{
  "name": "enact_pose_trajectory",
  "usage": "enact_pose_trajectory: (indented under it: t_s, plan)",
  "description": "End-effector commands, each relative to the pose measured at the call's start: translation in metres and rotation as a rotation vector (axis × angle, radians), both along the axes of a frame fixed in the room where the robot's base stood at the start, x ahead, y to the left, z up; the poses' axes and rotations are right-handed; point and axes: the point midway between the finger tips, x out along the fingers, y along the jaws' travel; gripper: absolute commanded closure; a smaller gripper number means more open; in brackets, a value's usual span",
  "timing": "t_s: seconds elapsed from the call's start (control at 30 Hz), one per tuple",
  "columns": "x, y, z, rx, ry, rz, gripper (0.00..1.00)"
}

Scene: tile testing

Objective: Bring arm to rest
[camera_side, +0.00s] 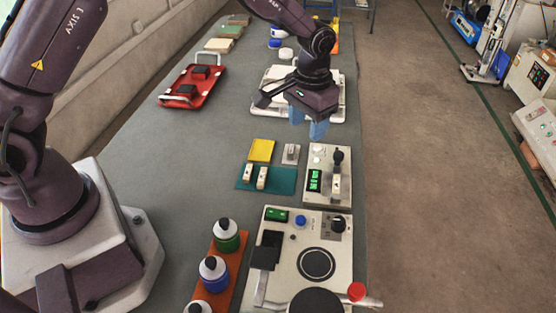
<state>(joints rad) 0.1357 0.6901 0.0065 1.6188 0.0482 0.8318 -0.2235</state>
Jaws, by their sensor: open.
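My gripper (308,125) hangs over the right side of the long grey table (180,150), with its blue fingers pointing down. The fingers are apart and nothing shows between them. It is above the gap between a white tray (338,112) at the back and a small meter device (316,160) with a green display in front. My arm reaches in from the top of the picture, and my dark purple links also fill the left edge.
A teal mat (284,182) holds small pale pieces, beside a yellow tile (262,150). A larger machine (280,228) with a red knob (356,291) stands at the front. Bottles, including a green one (227,240), stand on an orange strip. A red tray (208,90) lies back left. The table's left-middle is clear.

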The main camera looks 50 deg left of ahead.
Motion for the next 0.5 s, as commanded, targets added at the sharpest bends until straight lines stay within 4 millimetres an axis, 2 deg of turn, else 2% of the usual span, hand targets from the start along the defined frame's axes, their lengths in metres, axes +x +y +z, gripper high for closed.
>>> enact_pose_trajectory:
  t_s: [0.03, 0.2, 0.3, 0.5]
  plan:
    - [-0.013, 0.004, 0.021, -0.004, -0.010, -0.013, 0.49]
    - [-0.065, 0.017, 0.079, -0.018, -0.044, -0.058, 0.49]
    - [-0.098, 0.024, 0.108, -0.025, -0.077, -0.079, 0.49]
    - [-0.166, 0.037, 0.148, -0.032, -0.165, -0.105, 0.49]
